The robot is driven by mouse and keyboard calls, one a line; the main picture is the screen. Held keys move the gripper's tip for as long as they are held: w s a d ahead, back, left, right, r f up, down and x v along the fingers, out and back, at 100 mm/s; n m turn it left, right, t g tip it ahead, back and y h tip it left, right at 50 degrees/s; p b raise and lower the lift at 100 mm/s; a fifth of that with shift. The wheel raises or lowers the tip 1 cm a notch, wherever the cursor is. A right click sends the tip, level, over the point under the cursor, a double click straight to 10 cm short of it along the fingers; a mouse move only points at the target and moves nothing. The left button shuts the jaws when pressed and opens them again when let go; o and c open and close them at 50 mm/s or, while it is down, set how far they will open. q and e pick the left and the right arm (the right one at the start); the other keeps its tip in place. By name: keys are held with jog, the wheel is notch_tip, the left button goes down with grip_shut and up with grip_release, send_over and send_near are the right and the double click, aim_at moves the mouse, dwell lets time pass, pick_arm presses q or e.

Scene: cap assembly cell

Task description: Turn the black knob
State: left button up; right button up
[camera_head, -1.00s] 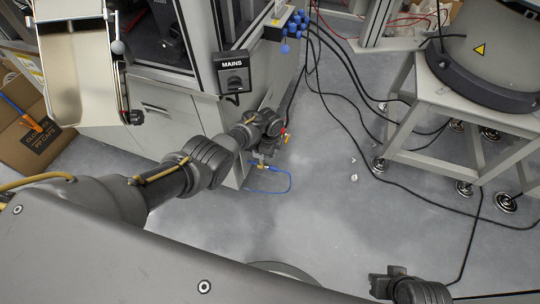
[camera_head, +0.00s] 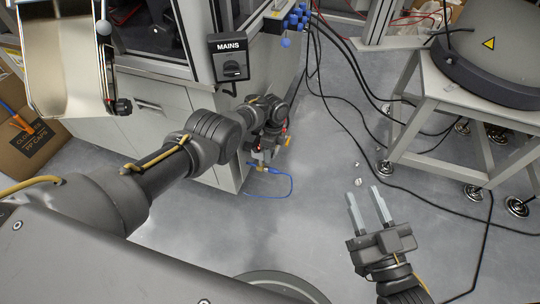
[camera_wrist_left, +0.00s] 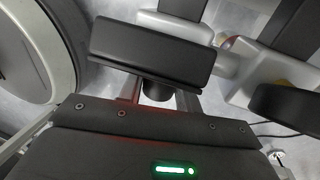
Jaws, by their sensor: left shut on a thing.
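My left arm reaches down beside the grey cabinet, and its gripper (camera_head: 264,155) is small and partly hidden there. In the left wrist view its fingers (camera_wrist_left: 158,100) are shut on a short black round piece, the black knob (camera_wrist_left: 157,91), just below a wide black block (camera_wrist_left: 150,52). The knob's turn angle cannot be read. My right gripper (camera_head: 363,195) is open and empty, its two fingers apart over the floor.
A MAINS switch box (camera_head: 229,58) is on the cabinet (camera_head: 160,105). A blue hose (camera_head: 290,187) hangs near the left gripper. A grey stand (camera_head: 440,110) carries a rounded machine (camera_head: 497,60). Black cables cross the floor. A chute (camera_head: 62,60) and a cardboard box (camera_head: 35,145) are left.

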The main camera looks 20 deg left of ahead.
pick_arm(q)
jog(key=shift+s+f, duration=0.1)
pick_arm(e)
jog(key=shift+s+a+r+t+y, duration=0.1)
jog(key=shift+s+r+t+y, duration=0.1)
jog(key=shift+r+t+y, duration=0.25)
jog(key=shift+s+a+r+t+y, duration=0.15)
jog(key=shift+r+y, duration=0.2)
jog(key=shift+r, duration=0.25)
pick_arm(q)
jog(key=o, duration=0.9)
jog(key=shift+o, duration=0.3)
pick_arm(e)
jog(key=shift+d, duration=0.1)
